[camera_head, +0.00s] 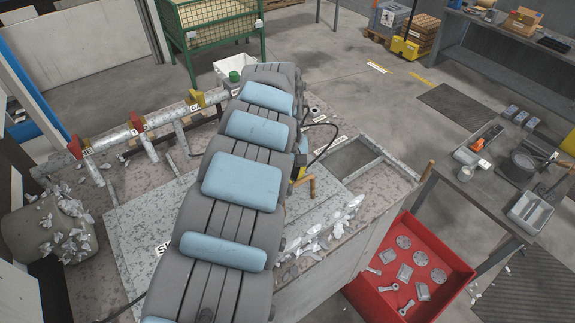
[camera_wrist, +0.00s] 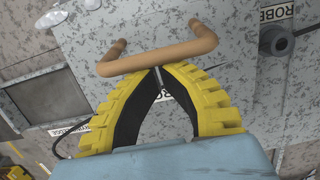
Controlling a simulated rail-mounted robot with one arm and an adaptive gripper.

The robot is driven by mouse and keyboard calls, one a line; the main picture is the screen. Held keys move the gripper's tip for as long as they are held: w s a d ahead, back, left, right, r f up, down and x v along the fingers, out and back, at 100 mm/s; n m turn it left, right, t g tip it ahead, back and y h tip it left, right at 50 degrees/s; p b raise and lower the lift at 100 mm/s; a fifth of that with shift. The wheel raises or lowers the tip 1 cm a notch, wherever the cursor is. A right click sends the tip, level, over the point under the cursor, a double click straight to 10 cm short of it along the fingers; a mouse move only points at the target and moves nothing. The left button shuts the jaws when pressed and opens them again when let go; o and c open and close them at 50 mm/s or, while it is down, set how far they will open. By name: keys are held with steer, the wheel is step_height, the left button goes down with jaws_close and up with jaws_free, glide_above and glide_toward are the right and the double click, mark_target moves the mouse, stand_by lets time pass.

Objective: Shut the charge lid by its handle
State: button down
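The tan bar handle (camera_wrist: 160,55) stands on a speckled grey plate (camera_wrist: 190,20) in the wrist view; the plate appears to be the charge lid. In the head view the handle (camera_head: 311,186) shows just right of my arm. My gripper (camera_wrist: 159,70) has yellow ribbed fingers with black inner faces. Its tips meet at the lower edge of the bar, near its middle. The bar does not appear to lie between the fingers, and whether the tips touch it is unclear. How far the lid is open is unclear.
A dark rectangular recess (camera_head: 349,157) lies right of the handle. Jagged metal pieces (camera_head: 318,232) lie in front of it. A red bin (camera_head: 378,297) with castings stands at lower right, beside a grey workbench (camera_head: 480,190).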

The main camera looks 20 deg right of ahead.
steer(key=r, duration=0.1)
steer(key=r+p, duration=0.1)
steer(key=r, duration=0.1)
steer(key=w+r, duration=0.1)
steer(key=r, duration=0.1)
steer(key=shift+a+r, duration=0.1)
steer(key=shift+r, duration=0.15)
stand_by(0.6)
